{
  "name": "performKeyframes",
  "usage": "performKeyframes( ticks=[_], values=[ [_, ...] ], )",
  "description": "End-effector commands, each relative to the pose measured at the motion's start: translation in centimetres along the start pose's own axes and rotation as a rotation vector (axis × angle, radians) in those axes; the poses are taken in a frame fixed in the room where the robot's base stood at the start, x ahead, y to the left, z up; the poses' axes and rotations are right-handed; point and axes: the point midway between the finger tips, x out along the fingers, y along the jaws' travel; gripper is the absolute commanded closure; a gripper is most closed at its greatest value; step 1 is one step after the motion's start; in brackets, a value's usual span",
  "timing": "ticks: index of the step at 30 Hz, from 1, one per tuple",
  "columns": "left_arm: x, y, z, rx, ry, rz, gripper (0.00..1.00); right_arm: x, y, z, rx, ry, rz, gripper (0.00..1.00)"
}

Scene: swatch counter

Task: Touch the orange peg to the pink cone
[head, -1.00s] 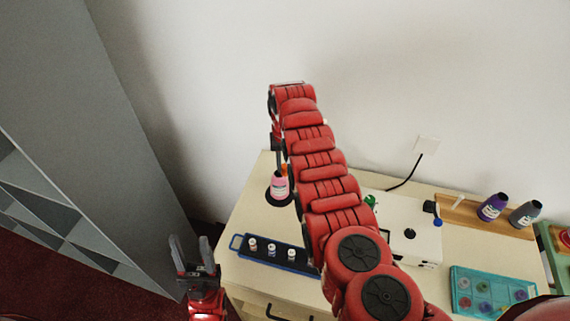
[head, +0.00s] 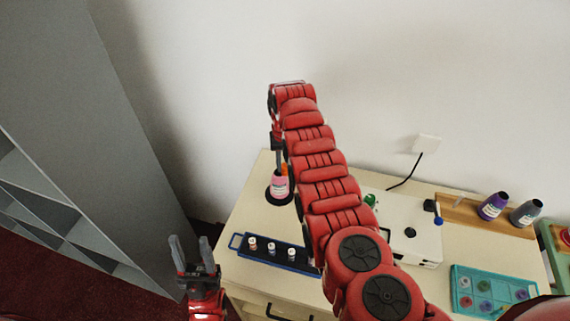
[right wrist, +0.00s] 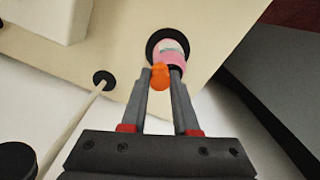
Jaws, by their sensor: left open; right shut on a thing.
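The orange peg (right wrist: 159,76) is held between the fingertips of my right gripper (right wrist: 162,72), which is shut on it. In the head view the peg (head: 284,168) shows as a small orange patch beside the gripper fingers. The pink cone (head: 279,187), with a pale label, stands on a round black base (head: 271,200) below my right gripper (head: 282,166). In the right wrist view the cone (right wrist: 175,58) lies just beyond the peg and overlaps it; I cannot tell whether they touch. My left gripper (head: 190,241) is open and empty, left of the counter.
A dark blue tray (head: 270,261) with several small vials sits at the counter's front left. A white box (head: 400,222), a teal palette (head: 470,305) and purple (head: 493,206) and grey (head: 525,213) bottles lie to the right. My right arm spans the counter.

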Motion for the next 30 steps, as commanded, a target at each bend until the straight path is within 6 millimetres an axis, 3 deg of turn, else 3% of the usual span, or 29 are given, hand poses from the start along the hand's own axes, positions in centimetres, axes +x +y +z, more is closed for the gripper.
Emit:
performKeyframes(
  ticks=[19, 30],
  values=[
    [0.0, 0.0, 0.0, 0.0, 0.0, 0.0, 0.5, 0.2, 0.0, 0.2, -0.001, -0.009, 0.001, 1.0],
    [0.7, 0.0, -0.1, 0.0, 0.0, 0.0, 0.5, -2.2, 0.0, 0.1, -0.001, -0.004, 0.0, 1.0]
  ],
)
